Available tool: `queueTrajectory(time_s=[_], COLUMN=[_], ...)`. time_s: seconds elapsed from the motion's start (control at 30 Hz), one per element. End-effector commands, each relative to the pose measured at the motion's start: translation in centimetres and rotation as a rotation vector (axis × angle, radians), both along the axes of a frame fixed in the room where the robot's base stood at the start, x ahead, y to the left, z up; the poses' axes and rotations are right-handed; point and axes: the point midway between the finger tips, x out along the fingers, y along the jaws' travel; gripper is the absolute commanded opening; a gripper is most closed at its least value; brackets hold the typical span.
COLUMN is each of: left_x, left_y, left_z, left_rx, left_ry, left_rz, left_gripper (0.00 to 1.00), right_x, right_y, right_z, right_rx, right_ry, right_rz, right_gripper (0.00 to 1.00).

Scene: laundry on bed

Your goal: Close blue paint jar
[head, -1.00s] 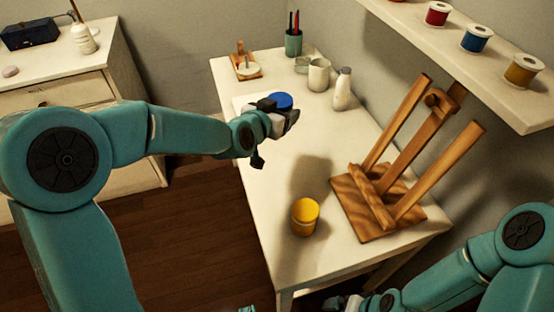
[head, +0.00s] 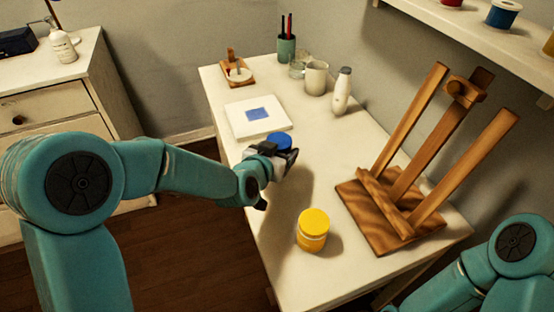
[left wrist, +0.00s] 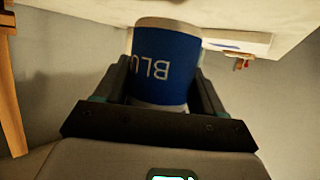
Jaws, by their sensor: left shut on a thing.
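The blue paint jar (head: 279,141) is in my left gripper (head: 284,153), which is shut on it over the left part of the white table. Its round top looks blue; I cannot tell whether that is a lid or paint. In the left wrist view the jar (left wrist: 165,65) sits between both fingers, its blue label showing part of the word "BLUE" upside down, with pale bands at its ends. Whether its base touches the table is hidden. My right arm shows at the lower right of the head view, but its gripper is out of frame.
A yellow jar (head: 312,230) stands nearer the front of the table. A white board with a blue square (head: 258,114) lies behind the gripper. A wooden easel (head: 405,165) stands right. A mug (head: 316,78), a bottle (head: 342,91) and a pen cup (head: 286,49) stand at the back.

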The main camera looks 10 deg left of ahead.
Motion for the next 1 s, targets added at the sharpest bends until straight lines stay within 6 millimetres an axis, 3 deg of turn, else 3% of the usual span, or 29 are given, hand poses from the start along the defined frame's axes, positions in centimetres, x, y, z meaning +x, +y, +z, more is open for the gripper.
queueTrajectory(time_s=[0.03,0.17,0.57,0.6,0.63,0.67,1.0], left_x=[-0.1,-0.4,-0.5,-0.6,-0.6,-0.6,-0.5], left_y=[-0.1,-0.4,-0.3,-0.4,-0.4,-0.4,-0.4], left_z=[-1.5,-3.3,-3.5,-3.4,-3.3,-3.3,-2.9], left_rx=[0.000,-0.001,0.000,0.000,0.000,0.000,0.000], left_ry=[0.000,-0.001,-0.002,0.000,0.000,0.000,0.000], left_rz=[0.000,0.001,0.003,0.002,0.002,0.002,0.002], left_gripper=[0.00,0.00,0.00,0.79,0.89,0.95,0.95], right_x=[0.0,0.0,0.0,0.0,0.0,0.0,0.0], right_y=[0.0,0.0,0.0,0.0,0.0,0.0,0.0], right_z=[-1.2,-2.4,-2.6,-2.4,-2.4,-2.4,-1.9], right_rx=[0.000,0.000,0.000,0.000,0.000,0.000,0.000], right_ry=[0.000,0.001,0.000,0.000,0.000,0.000,0.000], right_rz=[0.000,0.000,0.000,0.000,0.000,0.000,0.000], right_gripper=[1.00,1.00,1.00,1.00,1.00,1.00,1.00])
